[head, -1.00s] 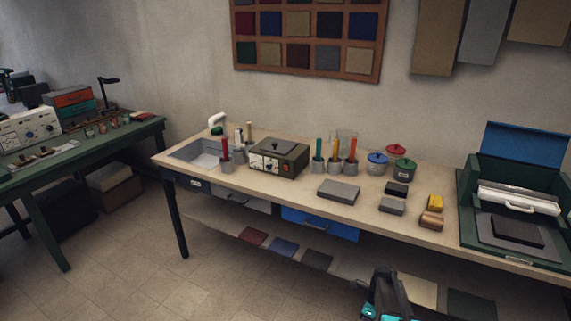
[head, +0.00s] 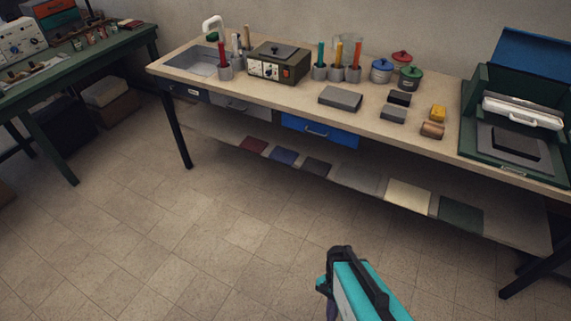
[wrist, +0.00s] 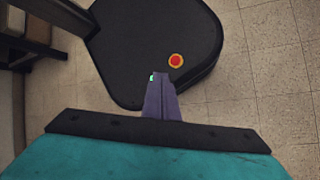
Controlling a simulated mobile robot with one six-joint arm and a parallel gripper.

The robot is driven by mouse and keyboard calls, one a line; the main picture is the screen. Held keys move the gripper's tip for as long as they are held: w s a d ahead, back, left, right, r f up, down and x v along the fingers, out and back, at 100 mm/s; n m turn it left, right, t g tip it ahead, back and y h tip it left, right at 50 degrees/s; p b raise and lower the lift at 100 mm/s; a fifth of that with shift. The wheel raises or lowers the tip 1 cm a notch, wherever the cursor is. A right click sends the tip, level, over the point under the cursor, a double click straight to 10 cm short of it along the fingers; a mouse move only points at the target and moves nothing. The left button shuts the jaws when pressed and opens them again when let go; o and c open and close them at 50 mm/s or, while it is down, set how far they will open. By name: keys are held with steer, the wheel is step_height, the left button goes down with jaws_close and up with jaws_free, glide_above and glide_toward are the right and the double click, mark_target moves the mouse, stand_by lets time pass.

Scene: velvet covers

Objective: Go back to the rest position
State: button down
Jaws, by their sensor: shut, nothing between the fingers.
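My gripper (wrist: 160,80) shows in the wrist view as narrow purple-grey fingers, shut together with nothing between them. They point at the dark top of my own base, which lies beyond them. In the head view my teal and black arm reaches up from the bottom edge, over the floor in front of the bench. Only a small purple bit of the gripper shows there, below the black joint; its fingertips are hidden. The arm stands apart from the long workbench (head: 290,95).
The bench bears a sink (head: 200,62), a control box (head: 278,63), tool cups, lidded pots, blocks and a green press (head: 515,115). A blue drawer (head: 318,130) is under its top, above a lower shelf. A green table (head: 75,75) stands left. The floor (head: 190,240) in front is clear.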

steer(key=n, duration=0.6)
steer(key=d+n+t, duration=0.1)
steer(key=n, duration=0.2)
steer(key=shift+s+r+n+h, duration=0.2)
steer(key=shift+r+n+h, duration=0.1)
steer(key=shift+d, duration=0.15)
